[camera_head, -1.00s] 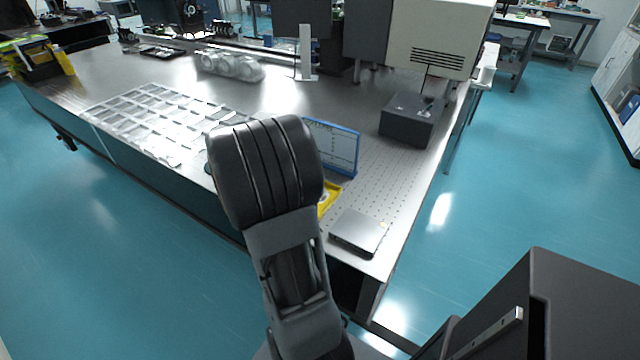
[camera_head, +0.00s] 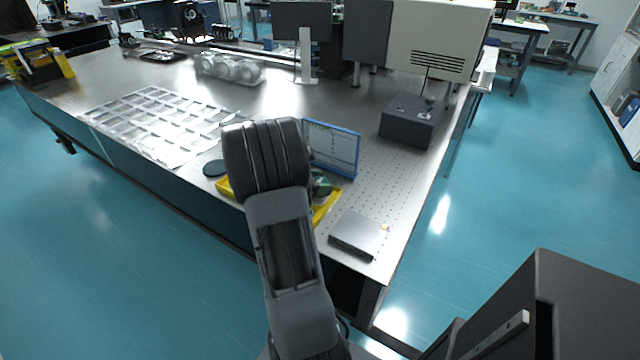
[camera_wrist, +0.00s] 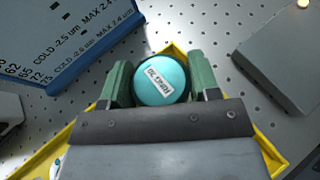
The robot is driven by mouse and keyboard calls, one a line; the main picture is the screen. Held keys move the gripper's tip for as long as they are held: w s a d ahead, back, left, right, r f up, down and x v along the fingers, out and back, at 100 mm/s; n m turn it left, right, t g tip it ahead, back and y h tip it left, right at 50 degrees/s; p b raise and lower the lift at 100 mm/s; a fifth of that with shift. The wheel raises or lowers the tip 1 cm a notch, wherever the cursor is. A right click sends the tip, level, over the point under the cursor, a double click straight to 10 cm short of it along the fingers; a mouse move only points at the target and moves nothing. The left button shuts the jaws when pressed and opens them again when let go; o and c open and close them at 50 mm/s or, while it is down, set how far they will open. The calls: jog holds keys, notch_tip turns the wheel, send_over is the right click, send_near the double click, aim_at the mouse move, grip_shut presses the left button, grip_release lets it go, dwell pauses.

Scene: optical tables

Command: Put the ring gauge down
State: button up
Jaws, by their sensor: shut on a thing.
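A teal round piece (camera_wrist: 162,80) with a white printed label, which I take for the ring gauge, sits between the two green fingers of my gripper (camera_wrist: 160,74) in the wrist view. The fingers are shut on its sides. A hole through it cannot be made out. It is over the yellow tray (camera_wrist: 40,152); whether it touches the tray floor cannot be told. In the head view the tray (camera_head: 328,208) shows on both sides of my arm, which hides much of it.
A blue-framed panel (camera_head: 332,147) stands behind the tray. A flat grey box (camera_head: 358,234) lies to the right, near the table's front edge. A dark teal disc (camera_head: 214,168) and a clear gridded organiser (camera_head: 150,122) lie left. Perforated tabletop (camera_head: 385,185) is bare at right.

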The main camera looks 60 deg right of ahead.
jog(key=shift+f, duration=0.2)
jog(key=o, duration=1.1)
jog(key=shift+r, duration=0.1)
jog(key=shift+r, duration=0.25)
jog(key=v, duration=1.2)
jog(key=s+a+m+t+y, duration=0.1)
jog(key=a+m+t+y, duration=0.2)
jog(key=a, duration=0.7)
jog(key=s+a+m+t+y, duration=0.1)
jog(key=a+m+t+y, duration=0.3)
jog(key=a, duration=0.5)
jog(key=s+a+m+t+y+p, duration=0.1)
jog(key=a+m+t+y, duration=0.2)
jog(key=a, duration=0.7)
jog(key=shift+a+r+m+t+y, duration=0.3)
jog(key=shift+a+m+y, duration=0.05)
jog(key=shift+m+y, duration=0.35)
